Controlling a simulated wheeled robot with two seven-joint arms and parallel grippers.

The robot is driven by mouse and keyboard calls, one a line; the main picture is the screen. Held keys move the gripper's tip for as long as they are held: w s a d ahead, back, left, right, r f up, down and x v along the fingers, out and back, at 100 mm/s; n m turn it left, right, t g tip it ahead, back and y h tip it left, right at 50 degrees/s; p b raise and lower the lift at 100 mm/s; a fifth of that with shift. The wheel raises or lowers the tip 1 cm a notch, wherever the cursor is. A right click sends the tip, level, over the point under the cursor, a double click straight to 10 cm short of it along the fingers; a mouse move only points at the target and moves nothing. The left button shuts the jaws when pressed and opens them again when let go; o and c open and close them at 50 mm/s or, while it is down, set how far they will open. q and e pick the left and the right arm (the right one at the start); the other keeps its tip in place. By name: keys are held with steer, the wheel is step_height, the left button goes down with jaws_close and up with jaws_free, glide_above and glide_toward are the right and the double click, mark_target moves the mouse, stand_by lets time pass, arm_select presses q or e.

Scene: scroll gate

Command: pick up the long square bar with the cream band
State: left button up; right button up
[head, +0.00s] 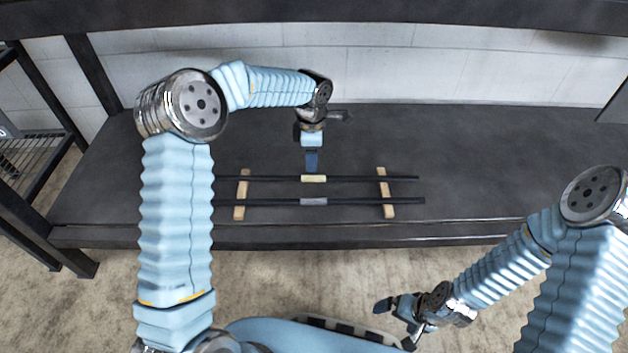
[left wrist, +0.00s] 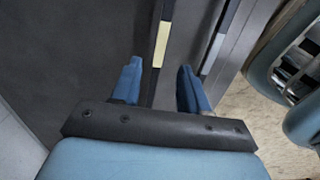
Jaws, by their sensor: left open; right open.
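The long dark bar with the cream band (head: 314,179) lies across two wooden rests on the dark table, behind a second bar. Its cream band shows in the left wrist view (left wrist: 161,44). The second long bar, with a grey band (head: 314,202), lies parallel and nearer to me; its grey band shows in the left wrist view (left wrist: 212,54). My left gripper (head: 312,163) points down at the cream band. In the left wrist view its open fingers (left wrist: 160,84) stand either side of the cream-banded bar's line. Contact cannot be told. My right gripper (head: 396,318) is open, in front of the table.
The left wooden rest (head: 242,192) and right wooden rest (head: 386,192) carry both bars. The grey-banded bar lies close to one left finger. The table (head: 490,170) is bare to the right. A pale wall stands behind; a dark rack (head: 35,150) stands at the left.

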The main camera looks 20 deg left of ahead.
mark_target(314, 177)
arm_select(q)
steer(key=f, duration=0.2)
steer(key=f+b, duration=0.1)
steer(key=f, duration=0.3)
steer(key=shift+d+f, duration=0.25)
steer(key=shift+f, duration=0.05)
jaws_close()
steer(key=shift+w+r, duration=0.1)
stand_by(1.0)
